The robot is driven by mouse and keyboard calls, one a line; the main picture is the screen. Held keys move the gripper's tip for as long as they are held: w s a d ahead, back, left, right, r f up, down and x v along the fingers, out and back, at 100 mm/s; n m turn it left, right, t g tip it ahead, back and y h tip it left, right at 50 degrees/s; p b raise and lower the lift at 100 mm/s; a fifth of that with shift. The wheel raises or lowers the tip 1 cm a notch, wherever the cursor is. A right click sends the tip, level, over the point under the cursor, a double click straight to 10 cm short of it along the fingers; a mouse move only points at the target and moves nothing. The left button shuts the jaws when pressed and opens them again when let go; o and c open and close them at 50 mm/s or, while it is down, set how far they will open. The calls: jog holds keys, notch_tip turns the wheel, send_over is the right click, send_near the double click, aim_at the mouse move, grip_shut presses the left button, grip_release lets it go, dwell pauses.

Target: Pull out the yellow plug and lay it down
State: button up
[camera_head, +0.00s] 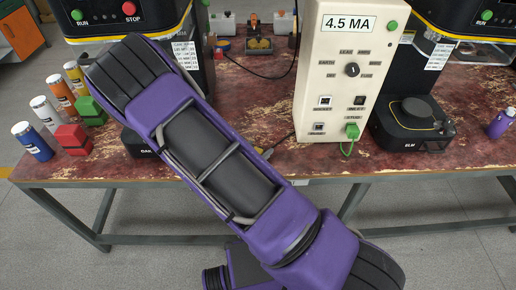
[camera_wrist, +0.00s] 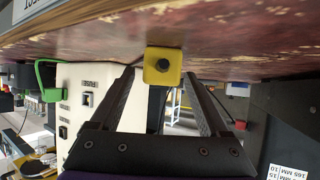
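In the wrist view a yellow block with a dark round spot on its face, which looks like the yellow plug (camera_wrist: 163,66), shows between and beyond my fingertips. My gripper (camera_wrist: 159,76) is open, with a gap on both sides of the yellow block. How far the block lies from the fingertips, and what it is plugged into, I cannot tell. In the head view my purple arm crosses the bench and I cannot make out the gripper or the yellow plug. A cream tester marked 4.5 MA (camera_head: 346,70) stands right of my arm; it also shows in the wrist view (camera_wrist: 84,92).
A green plug (camera_head: 352,131) with a green cable sits low on the tester's front. A black machine (camera_head: 412,120) stands to its right. Left of my arm are several cans (camera_head: 45,112) and red (camera_head: 71,138) and green (camera_head: 91,110) blocks. Bare worn bench top (camera_head: 300,160) lies before the tester.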

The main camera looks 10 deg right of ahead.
jog(key=p+v, duration=0.2)
jog(key=v, duration=1.5)
jog(key=shift+s+p, duration=0.15)
jog(key=shift+p, duration=0.25)
jog(key=shift+a+r, duration=0.15)
